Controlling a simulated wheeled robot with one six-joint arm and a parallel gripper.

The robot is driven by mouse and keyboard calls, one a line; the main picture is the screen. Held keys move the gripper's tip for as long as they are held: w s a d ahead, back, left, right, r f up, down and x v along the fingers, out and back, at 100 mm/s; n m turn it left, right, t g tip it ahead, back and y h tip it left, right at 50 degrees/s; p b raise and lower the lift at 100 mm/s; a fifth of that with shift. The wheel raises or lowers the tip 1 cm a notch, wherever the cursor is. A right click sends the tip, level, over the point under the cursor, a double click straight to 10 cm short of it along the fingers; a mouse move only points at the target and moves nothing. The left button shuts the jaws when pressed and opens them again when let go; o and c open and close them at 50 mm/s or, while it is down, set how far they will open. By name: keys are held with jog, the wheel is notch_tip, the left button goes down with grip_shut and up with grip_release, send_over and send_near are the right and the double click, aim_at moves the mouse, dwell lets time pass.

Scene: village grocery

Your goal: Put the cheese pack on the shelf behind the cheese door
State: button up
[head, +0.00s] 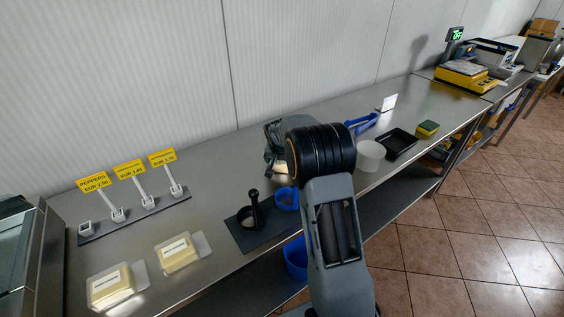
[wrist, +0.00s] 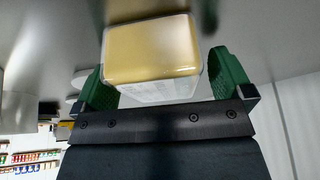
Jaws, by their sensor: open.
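A cheese pack (wrist: 152,50), yellow with a pale label side, sits between the two green fingers of my gripper (wrist: 163,80) in the wrist view. The jaws are open around it. The pack lies close to the left finger, and a gap shows on the right. In the head view my gripper (head: 272,145) is low over the middle of the counter, partly hidden by my arm, with a bit of the pack (head: 280,168) showing below it. No cheese door or shelf behind it can be made out for certain.
Two other wrapped cheese packs (head: 112,287) (head: 178,253) lie at the counter's (head: 215,190) front left. A price-sign rack (head: 135,215), a dark mat with a black-handled tool (head: 254,210), a blue cup (head: 286,198), a white tub (head: 370,156) and a black tray (head: 397,144) stand around. A glass-fronted case (head: 22,255) is at far left.

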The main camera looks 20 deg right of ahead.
jog(key=shift+c, duration=0.4)
jog(key=shift+r, duration=0.1)
jog(key=c, duration=1.2)
